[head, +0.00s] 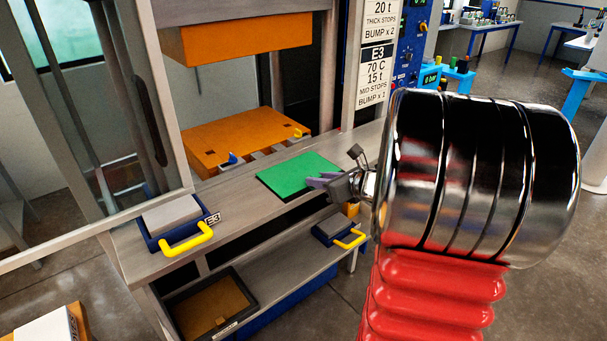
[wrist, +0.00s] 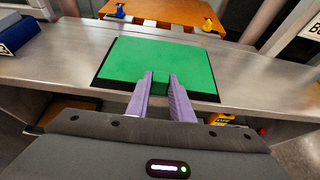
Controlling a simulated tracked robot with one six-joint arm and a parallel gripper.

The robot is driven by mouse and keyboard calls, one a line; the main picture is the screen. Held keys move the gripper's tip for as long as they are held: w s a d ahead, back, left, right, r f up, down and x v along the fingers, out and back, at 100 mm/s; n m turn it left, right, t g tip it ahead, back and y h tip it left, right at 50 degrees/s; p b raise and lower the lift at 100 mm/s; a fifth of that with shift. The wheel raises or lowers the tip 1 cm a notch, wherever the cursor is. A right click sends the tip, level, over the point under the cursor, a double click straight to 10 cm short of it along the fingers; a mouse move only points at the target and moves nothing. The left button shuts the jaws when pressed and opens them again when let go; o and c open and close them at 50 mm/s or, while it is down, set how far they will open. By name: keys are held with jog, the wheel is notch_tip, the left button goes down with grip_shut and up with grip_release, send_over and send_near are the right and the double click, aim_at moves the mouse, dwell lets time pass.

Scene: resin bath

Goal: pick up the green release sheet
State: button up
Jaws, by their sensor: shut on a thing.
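The green release sheet (head: 300,173) lies flat on the grey metal bench in front of the press. In the wrist view the sheet (wrist: 160,62) has a dark base or border under its near edge. My gripper (head: 318,182) is at the sheet's near edge, and its two purple fingers (wrist: 161,84) reach over that edge. The gripper is shut on the sheet's edge, with a small green part between the fingertips. I cannot tell whether the sheet is lifted at all.
Orange press plates (head: 246,139) stand behind the sheet. A blue tray with a yellow handle (head: 188,240) sits at the bench's left end. A lower shelf holds another blue tray (head: 337,231) and a dark bin (head: 213,305). A control panel (head: 412,40) stands at the right.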

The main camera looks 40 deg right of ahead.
jog(key=shift+a+f, duration=0.1)
jog(key=shift+f, duration=0.15)
grip_shut()
notch_tip(320, 180, up, 8)
jog(key=shift+r, duration=0.2)
dwell(0.8)
jog(key=s, duration=1)
jog(key=shift+d, duration=0.2)
dwell(0.7)
